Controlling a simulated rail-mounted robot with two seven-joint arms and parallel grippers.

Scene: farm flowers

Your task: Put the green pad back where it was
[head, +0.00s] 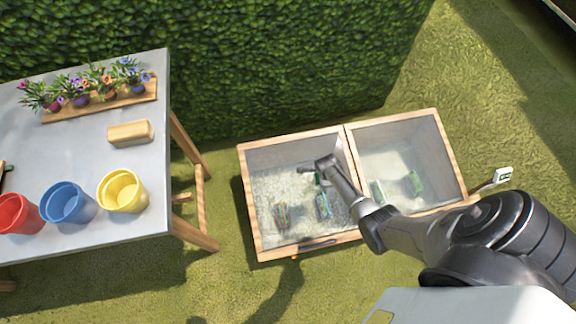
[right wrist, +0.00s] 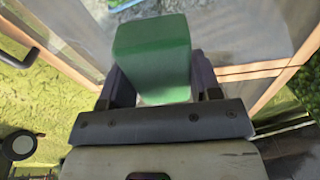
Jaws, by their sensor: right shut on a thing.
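The green pad (right wrist: 152,50) fills the middle of the right wrist view, a block with a paler lower edge. My right gripper (right wrist: 161,85) is shut on it, one dark finger on each side. In the head view my right arm reaches in from the right and my right gripper (head: 322,166) is over the left compartment of the wooden box (head: 251,200). A small bit of green (head: 318,179) shows just below the gripper, mostly hidden by it. My left gripper is in neither view.
The box has clear walls and a divider (head: 354,155). A striped item (head: 282,215) and a green-labelled item (head: 322,206) lie in its left compartment; a green item (head: 414,183) lies in the right. The table (head: 75,135) at left holds pots, flowers and a wooden block (head: 130,133).

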